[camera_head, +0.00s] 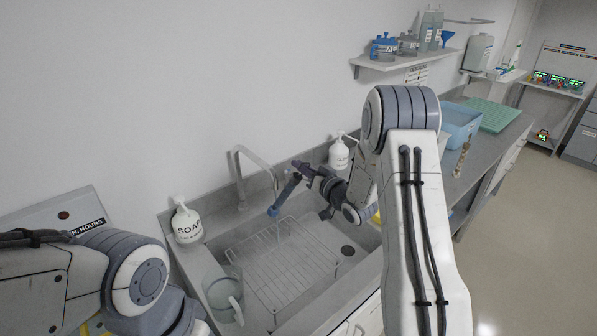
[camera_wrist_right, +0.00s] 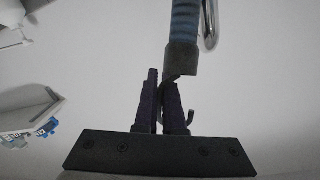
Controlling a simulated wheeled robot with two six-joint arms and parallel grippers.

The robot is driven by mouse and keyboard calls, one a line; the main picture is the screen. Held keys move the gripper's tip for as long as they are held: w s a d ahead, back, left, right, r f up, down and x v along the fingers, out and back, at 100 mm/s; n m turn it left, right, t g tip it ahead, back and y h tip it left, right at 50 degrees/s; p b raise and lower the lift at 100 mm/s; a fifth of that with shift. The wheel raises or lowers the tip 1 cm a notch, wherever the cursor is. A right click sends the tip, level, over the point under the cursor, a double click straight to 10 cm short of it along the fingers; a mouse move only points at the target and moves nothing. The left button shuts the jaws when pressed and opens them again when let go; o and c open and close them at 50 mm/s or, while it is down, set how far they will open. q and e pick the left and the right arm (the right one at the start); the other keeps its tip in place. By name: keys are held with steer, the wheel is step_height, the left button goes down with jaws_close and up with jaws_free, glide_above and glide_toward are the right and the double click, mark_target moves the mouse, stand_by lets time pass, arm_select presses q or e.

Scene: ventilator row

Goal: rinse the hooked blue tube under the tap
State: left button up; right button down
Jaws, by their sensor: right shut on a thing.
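The blue tube (camera_head: 282,198) hangs at a tilt over the sink, close to the end of the tap (camera_head: 240,170). Its ribbed blue body (camera_wrist_right: 184,25) and dark grey end cuff also show in the right wrist view, with a small dark hook beside the fingers. My right gripper (camera_head: 305,172) is shut on the tube at its upper end. In the right wrist view, the shiny tap spout (camera_wrist_right: 210,25) is just right of the tube; I cannot tell whether they touch.
The sink (camera_head: 346,274) holds a wire rack (camera_head: 275,268). A soap bottle (camera_head: 187,225) and a clear jug (camera_head: 225,290) stand at its left. Another white pump bottle (camera_head: 339,155) stands behind it. A blue tub (camera_head: 460,118) and green mat (camera_head: 497,114) are farther right.

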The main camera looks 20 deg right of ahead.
steer(key=shift+d, duration=0.15)
steer(key=shift+w+d, duration=0.15)
steer(key=shift+d, duration=0.3)
steer(key=shift+a, duration=0.15)
steer(key=shift+a+b, duration=0.35)
steer(key=shift+a, duration=0.1)
steer(key=shift+d, duration=0.15)
steer(key=shift+d, duration=0.45)
